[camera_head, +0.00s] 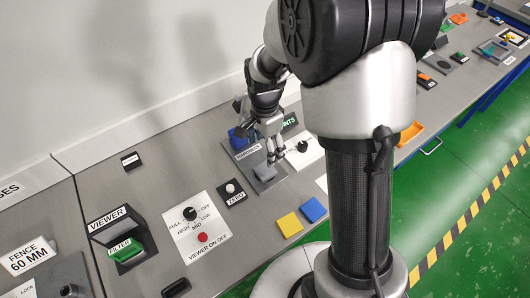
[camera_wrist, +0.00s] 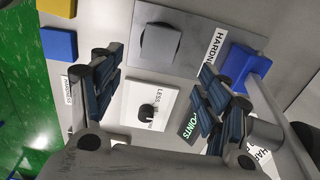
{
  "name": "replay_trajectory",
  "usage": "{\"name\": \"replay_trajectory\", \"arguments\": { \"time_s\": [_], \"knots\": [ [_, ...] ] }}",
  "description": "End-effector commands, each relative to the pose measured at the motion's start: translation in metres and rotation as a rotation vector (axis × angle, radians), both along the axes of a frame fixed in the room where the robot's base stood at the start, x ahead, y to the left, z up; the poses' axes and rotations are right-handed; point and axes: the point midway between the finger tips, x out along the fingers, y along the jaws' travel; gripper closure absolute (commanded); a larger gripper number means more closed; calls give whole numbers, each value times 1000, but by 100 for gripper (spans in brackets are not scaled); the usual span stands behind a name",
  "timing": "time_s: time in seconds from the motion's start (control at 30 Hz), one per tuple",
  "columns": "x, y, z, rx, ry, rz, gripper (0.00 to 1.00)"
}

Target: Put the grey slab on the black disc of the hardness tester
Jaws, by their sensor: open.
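The grey slab (camera_wrist: 160,42) lies flat on the grey base plate of the hardness tester (camera_wrist: 196,22) in the wrist view. A dark rim shows around parts of its edge, consistent with the black disc beneath; most of the disc is hidden. In the head view the slab (camera_head: 265,173) is just below my fingertips. My gripper (camera_head: 273,153) is open and empty above the slab; in the wrist view its fingers (camera_wrist: 159,75) are spread wide, with the slab seen beyond and between them. The tester's blue part (camera_wrist: 240,68) stands at the plate's right end.
A white panel with a black knob (camera_head: 302,146) lies right of the tester. A ZERO panel (camera_head: 231,191) sits on the left. Yellow (camera_head: 289,224) and blue (camera_head: 313,210) squares lie near the bench's front edge. A knob panel with a red button (camera_head: 203,238) is further left.

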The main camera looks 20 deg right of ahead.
Motion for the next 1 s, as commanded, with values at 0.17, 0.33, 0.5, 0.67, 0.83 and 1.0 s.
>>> {"name": "replay_trajectory", "arguments": {
  "time_s": [0.17, 0.33, 0.5, 0.67, 0.83, 1.0],
  "knots": [
    [-1, 0, 17, 0, -6, 13, 31],
    [-17, 0, 59, -5, -57, 145, 31],
    [-62, -1, 126, -35, -151, 430, 31],
    [-114, -1, 170, -88, -232, 707, 31],
    [-168, -1, 193, -166, -302, 980, 31],
    [-202, -1, 198, -232, -340, 1163, 31]
  ]
}}
